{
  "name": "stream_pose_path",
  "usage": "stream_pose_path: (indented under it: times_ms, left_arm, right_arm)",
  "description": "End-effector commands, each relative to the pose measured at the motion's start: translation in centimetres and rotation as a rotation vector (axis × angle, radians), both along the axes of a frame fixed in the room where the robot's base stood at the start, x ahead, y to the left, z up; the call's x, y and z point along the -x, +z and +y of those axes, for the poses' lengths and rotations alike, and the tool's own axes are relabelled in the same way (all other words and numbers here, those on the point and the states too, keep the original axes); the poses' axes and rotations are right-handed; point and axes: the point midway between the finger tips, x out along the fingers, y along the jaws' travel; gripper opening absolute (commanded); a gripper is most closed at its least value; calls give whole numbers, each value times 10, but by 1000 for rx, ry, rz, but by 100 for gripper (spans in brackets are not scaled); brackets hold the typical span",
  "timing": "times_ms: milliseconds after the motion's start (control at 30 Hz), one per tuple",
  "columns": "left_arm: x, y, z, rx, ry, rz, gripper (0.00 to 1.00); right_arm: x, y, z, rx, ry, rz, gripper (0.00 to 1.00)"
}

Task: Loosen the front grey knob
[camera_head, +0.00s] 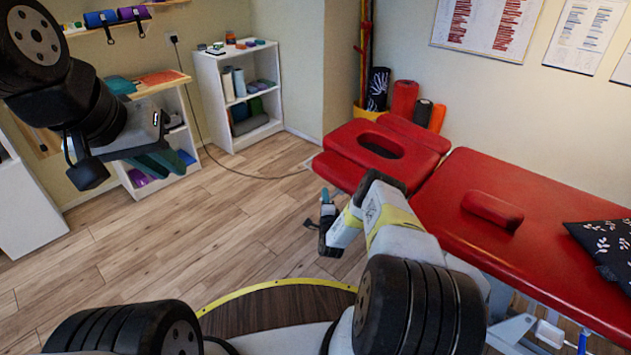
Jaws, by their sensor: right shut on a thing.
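My left gripper (162,160) hangs in the air at the upper left, far from the table. Its finger gap cannot be made out.
A dark patterned cushion (604,246) lies on the table. A white shelf (239,95) and a lower shelf unit (158,135) stand along the back wall. Rolls (404,99) stand behind the table.

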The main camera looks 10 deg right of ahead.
Motion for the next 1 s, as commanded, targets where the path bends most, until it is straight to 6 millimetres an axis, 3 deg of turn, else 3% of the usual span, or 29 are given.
stream_pose_path:
  times_ms: [367, 1000]
  left_arm:
    - [0, 0, 0, 0, 0, 0, 17]
    - [0, 0, 0, 0, 0, 0, 17]
  right_arm:
    - [0, -3, 1, 123, 2, 160, 0]
    - [3, -14, -1, 496, 3, 634, 0]
